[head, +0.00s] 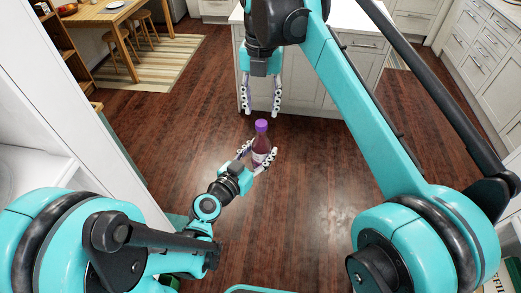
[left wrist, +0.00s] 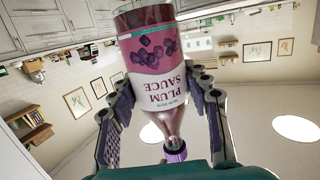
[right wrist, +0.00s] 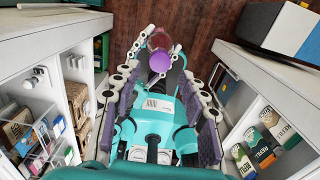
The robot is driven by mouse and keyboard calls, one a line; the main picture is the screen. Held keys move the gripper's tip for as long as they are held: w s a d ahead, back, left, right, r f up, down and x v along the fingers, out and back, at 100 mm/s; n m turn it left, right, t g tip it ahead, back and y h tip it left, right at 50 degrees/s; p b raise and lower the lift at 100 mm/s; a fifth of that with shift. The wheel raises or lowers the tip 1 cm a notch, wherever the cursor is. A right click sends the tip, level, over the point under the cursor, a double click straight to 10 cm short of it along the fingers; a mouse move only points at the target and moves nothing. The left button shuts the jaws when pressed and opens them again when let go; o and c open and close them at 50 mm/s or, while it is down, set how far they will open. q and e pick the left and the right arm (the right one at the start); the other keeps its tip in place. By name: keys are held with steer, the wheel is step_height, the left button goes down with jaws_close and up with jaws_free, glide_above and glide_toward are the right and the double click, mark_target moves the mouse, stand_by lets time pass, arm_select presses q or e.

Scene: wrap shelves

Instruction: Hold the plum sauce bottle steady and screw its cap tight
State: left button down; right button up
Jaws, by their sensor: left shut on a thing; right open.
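The plum sauce bottle (head: 261,149) is dark red with a purple cap (head: 261,125) on top. My left gripper (head: 259,160) is shut on the bottle's body and holds it upright above the floor. In the left wrist view the bottle (left wrist: 160,60) shows its plum label upside down, with the cap (left wrist: 175,152) at the narrow neck. My right gripper (head: 262,111) is open and empty, pointing down just above the cap. In the right wrist view the cap (right wrist: 160,62) lies between the open fingers, beyond their middle. I cannot tell how tightly the cap sits.
White shelves with boxes (right wrist: 268,140) stand on both sides in the right wrist view. A white kitchen island (head: 345,60) stands behind the grippers. A wooden table (head: 105,14) with stools is at the back left. The wooden floor (head: 310,200) around the bottle is clear.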

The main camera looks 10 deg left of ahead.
mark_target(261, 123)
steer(key=shift+f, duration=2.5)
